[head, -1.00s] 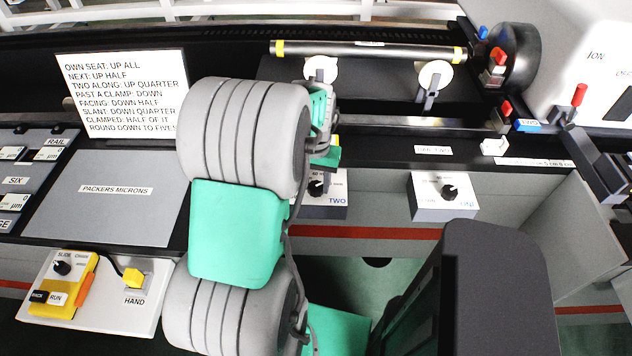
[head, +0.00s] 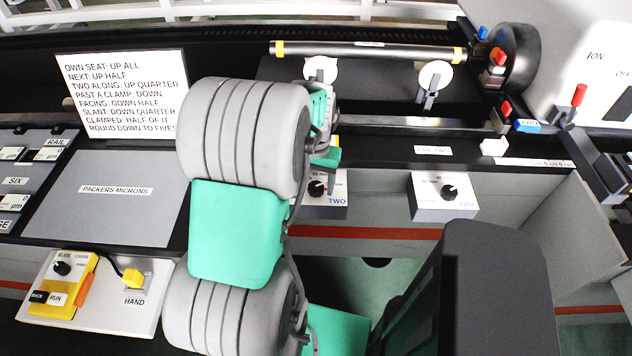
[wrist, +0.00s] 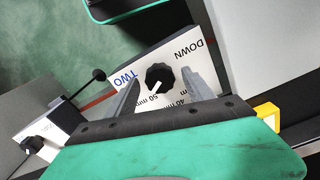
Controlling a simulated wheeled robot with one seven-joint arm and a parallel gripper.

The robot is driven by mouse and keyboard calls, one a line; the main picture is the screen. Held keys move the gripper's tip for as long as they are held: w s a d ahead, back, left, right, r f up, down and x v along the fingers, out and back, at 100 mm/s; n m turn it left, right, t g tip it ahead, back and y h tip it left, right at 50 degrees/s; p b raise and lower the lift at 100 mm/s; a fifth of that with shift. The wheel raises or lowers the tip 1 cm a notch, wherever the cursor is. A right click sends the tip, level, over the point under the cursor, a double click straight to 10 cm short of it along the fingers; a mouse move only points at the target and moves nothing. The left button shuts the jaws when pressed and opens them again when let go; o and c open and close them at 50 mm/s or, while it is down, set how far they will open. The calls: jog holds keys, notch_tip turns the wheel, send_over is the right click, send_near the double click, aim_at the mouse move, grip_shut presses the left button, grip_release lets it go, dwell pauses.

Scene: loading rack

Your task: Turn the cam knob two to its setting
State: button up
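The cam knob two is a black faceted knob with a white pointer line, on a white plate lettered TWO, DOWN and mm marks (wrist: 160,77). In the wrist view its pointer is toward the 50 mm mark. My gripper (wrist: 158,88) has its two grey fingers apart, one on each side of the knob; I cannot tell whether they touch it. In the head view the knob (head: 317,188) sits on the front of the box marked TWO, partly behind my arm. My gripper's fingers are largely hidden there.
A matching knob box (head: 445,196) stands to the right. A rule sign (head: 122,95) stands at the back left. A yellow pendant (head: 72,285) lies at the lower left. A bar with yellow ends (head: 368,50) lies along the back.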

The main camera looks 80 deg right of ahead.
aim_at(316, 185)
notch_tip(316, 185, up, 8)
jog(key=shift+f, duration=0.1)
dwell(0.4)
jog(key=shift+d, duration=0.1)
